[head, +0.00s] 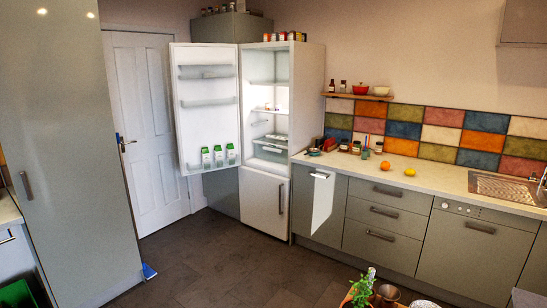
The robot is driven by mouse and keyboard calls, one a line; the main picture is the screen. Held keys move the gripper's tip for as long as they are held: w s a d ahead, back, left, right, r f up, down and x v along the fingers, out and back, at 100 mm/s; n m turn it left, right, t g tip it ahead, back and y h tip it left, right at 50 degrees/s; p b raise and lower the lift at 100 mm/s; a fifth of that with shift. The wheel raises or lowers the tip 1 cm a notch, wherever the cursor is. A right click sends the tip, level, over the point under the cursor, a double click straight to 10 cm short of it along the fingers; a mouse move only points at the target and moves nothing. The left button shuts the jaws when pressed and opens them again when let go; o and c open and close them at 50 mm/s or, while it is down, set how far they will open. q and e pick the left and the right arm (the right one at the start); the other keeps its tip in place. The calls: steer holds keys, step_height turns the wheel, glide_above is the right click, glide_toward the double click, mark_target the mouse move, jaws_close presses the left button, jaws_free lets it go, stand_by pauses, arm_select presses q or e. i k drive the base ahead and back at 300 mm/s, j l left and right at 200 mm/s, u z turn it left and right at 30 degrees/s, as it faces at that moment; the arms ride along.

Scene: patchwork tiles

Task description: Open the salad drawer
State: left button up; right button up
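The white fridge (315,88) stands at the back, middle of the head view. Its upper door (207,125) is swung wide open to the left. The salad drawer (269,154), a pale see-through box, sits at the bottom of the lit fridge compartment, below the shelves. It looks pushed in, but it is too small in view to be sure. The lower freezer door (262,203) is shut. Neither of my grippers is in view.
Green-and-white cartons (218,156) stand in the open door's bottom rack. A counter (430,180) with jars, fruit and a sink runs along the right. A plant (362,290) is at the bottom edge. The dark floor (230,260) before the fridge is clear.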

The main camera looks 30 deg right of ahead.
mark_target(271, 149)
steer(key=i+u, duration=0.2)
steer(key=i, duration=0.8)
steer(key=i+z, duration=0.35)
steer(key=i, duration=0.2)
steer(key=i+j+z, duration=0.15)
steer(key=i+z, duration=0.2)
steer(key=i, duration=0.2)
steer(key=i+j+z, duration=0.35)
steer(key=i, duration=0.2)
steer(key=i+l+z, duration=0.25)
steer(key=i+z, duration=0.2)
steer(key=i+l+z, duration=0.1)
steer(key=i+z, duration=0.3)
steer(key=i+j+z, duration=0.1)
steer(key=i+z, duration=0.35)
steer(key=i+u, duration=0.3)
steer(key=i, duration=0.15)
steer(key=i+u, duration=0.3)
steer(key=i, duration=0.15)
steer(key=i+l+u, duration=0.6)
steer(key=i, duration=0.2)
steer(key=i+l+u, duration=0.2)
steer(key=i+u, duration=0.25)
steer(key=i+l+u, duration=0.35)
steer(key=u, duration=0.15)
steer(key=i+l, duration=0.05)
steer(key=i, duration=0.05)
